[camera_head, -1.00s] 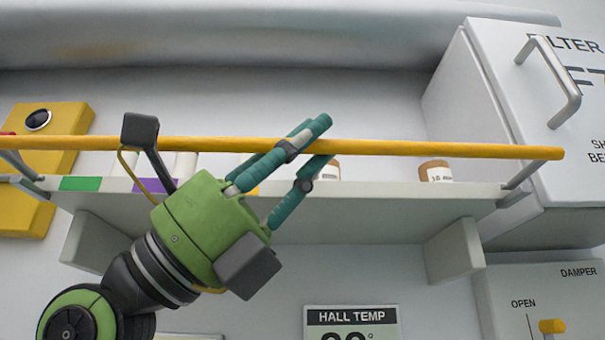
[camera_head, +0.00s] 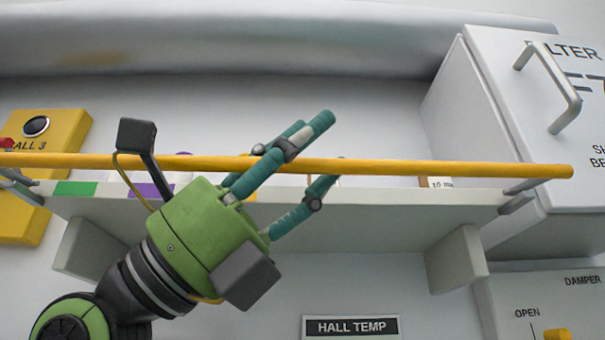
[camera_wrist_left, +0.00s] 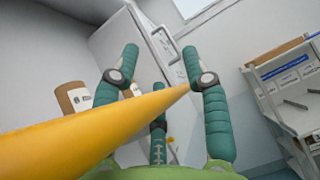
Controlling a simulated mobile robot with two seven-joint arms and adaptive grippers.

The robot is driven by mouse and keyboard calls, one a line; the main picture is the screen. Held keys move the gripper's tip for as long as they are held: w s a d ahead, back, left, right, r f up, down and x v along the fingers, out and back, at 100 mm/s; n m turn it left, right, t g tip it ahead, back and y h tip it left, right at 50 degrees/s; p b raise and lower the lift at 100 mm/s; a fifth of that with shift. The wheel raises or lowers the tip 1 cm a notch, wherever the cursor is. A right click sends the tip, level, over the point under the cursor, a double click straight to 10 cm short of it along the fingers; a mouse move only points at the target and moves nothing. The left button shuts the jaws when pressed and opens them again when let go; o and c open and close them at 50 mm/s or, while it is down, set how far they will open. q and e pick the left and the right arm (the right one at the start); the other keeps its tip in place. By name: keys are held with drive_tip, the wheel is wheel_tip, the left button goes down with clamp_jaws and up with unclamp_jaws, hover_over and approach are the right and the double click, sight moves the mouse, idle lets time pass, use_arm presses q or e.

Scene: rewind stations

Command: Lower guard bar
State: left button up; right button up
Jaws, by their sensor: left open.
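The yellow guard bar (camera_head: 430,167) runs nearly level across the front of a grey shelf (camera_head: 390,220), a little above its front edge. Short grey arms (camera_head: 518,187) carry it at both ends. My left gripper (camera_head: 315,155) is open, with its teal fingers on either side of the bar. The upper fingers cross in front of the bar and the lower finger is beneath it. In the left wrist view the bar (camera_wrist_left: 100,122) passes between the spread fingers (camera_wrist_left: 165,82). Whether a finger touches it I cannot tell. My right gripper is out of view.
Rolls with brown and white sides (camera_head: 436,182) stand on the shelf, partly hidden by the bar. A white filter cabinet (camera_head: 490,130) with a handle is at right, above a damper panel (camera_head: 585,305). A yellow call box (camera_head: 62,130) is at left. A HALL TEMP sign (camera_head: 350,326) is below.

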use_arm(q)
drive_tip(key=shift+a+f, duration=0.1)
drive_tip(key=shift+a, duration=0.05)
drive_tip(key=v, duration=1.1)
drive_tip(key=shift+a+f, duration=0.2)
drive_tip(key=shift+f, duration=0.1)
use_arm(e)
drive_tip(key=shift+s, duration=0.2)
